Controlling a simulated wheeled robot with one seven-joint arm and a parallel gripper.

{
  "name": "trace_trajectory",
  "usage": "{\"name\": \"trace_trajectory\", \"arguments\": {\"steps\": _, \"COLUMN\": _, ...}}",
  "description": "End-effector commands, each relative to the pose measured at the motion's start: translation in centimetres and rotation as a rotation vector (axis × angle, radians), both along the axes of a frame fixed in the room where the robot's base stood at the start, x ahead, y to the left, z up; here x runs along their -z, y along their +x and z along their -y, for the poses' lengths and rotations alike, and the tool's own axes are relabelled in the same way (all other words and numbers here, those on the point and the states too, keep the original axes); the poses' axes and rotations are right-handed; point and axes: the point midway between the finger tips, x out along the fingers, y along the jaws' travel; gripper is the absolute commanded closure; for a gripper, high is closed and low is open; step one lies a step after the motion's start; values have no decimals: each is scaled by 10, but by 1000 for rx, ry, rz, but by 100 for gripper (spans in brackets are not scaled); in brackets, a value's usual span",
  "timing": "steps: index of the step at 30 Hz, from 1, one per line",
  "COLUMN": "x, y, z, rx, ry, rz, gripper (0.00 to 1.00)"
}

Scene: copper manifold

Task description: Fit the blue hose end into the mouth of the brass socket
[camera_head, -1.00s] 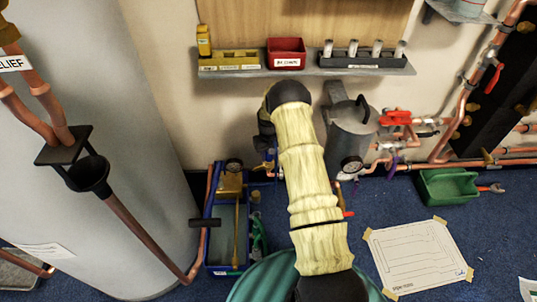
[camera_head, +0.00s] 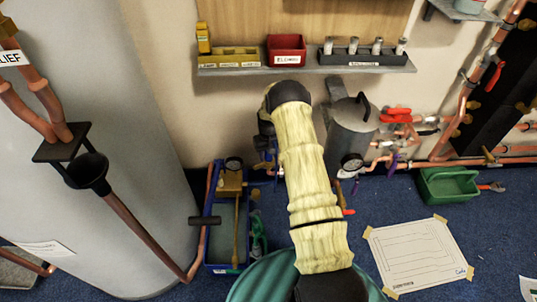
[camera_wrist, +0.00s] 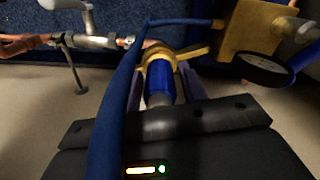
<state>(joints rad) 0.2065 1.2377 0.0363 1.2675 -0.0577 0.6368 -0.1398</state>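My gripper (camera_wrist: 163,78) shows its two purple fingers in the wrist view, close on either side of a short blue hose end (camera_wrist: 160,77) with a silvery part at its near end. The fingers appear shut on it, though the contact is partly in shadow. A brass ring (camera_wrist: 152,55) with a side arm lies around or just behind the far end of the blue piece; how deep the blue piece sits in it cannot be told. A blue hose (camera_wrist: 120,100) crosses the wrist view left of the fingers. In the head view my arm hides the gripper.
A brass block (camera_wrist: 238,30) with a round gauge (camera_wrist: 264,69) stands close on the right. Copper pipe (camera_wrist: 25,42) runs at the left. In the head view, a grey canister (camera_head: 350,130) stands right of my arm and a blue tray (camera_head: 211,255) lies left.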

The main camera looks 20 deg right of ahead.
Motion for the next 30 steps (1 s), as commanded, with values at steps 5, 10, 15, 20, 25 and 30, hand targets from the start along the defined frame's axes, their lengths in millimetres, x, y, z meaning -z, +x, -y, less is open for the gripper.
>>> {"name": "trace_trajectory", "arguments": {"steps": 5, "x": 0, "y": 0, "z": 0, "rx": 0, "ry": 0, "rz": 0, "gripper": 46}}
{"name": "trace_trajectory", "arguments": {"steps": 10, "x": 0, "y": 0, "z": 0, "rx": 0, "ry": 0, "rz": -1, "gripper": 46}}
{"name": "trace_trajectory", "arguments": {"steps": 15, "x": -14, "y": 0, "z": 0, "rx": 0, "ry": 0, "rz": 0, "gripper": 46}}
{"name": "trace_trajectory", "arguments": {"steps": 20, "x": -40, "y": 1, "z": 0, "rx": 0, "ry": 0, "rz": 2, "gripper": 46}}
{"name": "trace_trajectory", "arguments": {"steps": 25, "x": -66, "y": 0, "z": 0, "rx": 0, "ry": 0, "rz": 0, "gripper": 46}}
{"name": "trace_trajectory", "arguments": {"steps": 30, "x": -75, "y": 0, "z": 0, "rx": 0, "ry": 0, "rz": 0, "gripper": 46}}
